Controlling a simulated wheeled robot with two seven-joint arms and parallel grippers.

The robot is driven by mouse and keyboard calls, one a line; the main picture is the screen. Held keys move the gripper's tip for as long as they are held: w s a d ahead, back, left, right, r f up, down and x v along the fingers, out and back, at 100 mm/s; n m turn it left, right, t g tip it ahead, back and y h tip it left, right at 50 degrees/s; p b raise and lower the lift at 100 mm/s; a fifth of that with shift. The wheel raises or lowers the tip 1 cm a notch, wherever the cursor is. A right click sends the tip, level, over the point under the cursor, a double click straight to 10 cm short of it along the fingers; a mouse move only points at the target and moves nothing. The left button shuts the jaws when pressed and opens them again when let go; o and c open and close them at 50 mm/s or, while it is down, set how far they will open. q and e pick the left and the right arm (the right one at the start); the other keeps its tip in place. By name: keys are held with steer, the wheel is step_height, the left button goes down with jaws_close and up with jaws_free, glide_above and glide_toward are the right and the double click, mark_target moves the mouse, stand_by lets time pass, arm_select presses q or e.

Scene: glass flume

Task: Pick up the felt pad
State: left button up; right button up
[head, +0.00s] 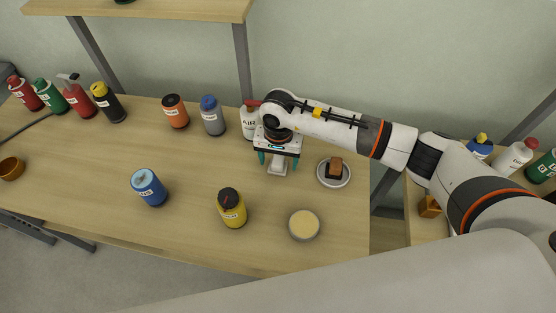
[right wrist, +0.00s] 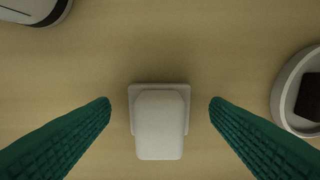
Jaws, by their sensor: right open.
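The felt pad appears to be a pale grey-white piece (head: 277,169) lying on the wooden table under my right gripper. In the right wrist view it has a flat square base and a raised rounded block (right wrist: 159,125) on top. My right gripper (head: 279,161) is open, pointing down, with its teal fingers on either side of the pad. In the right wrist view a gap shows between each fingertip and the pad, so neither touches it. The height above the table is hard to tell. My left gripper is not in view.
A round dish (head: 334,183) with a brown and black block stands just right of the pad. A white bottle (head: 248,122) stands close behind, left. A yellow bottle (head: 231,208) and round tin (head: 304,225) stand nearer the front.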

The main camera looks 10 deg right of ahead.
mark_target(278, 158)
steer(key=shift+f, duration=0.3)
steer(key=c, duration=1.1)
steer(key=shift+o, duration=0.2)
steer(key=shift+r, duration=0.1)
step_height(278, 158, up, 9)
steer(key=b, duration=0.2)
steer(key=shift+w+b, duration=0.1)
steer(key=shift+b, duration=0.25)
steer(key=shift+r, duration=0.4)
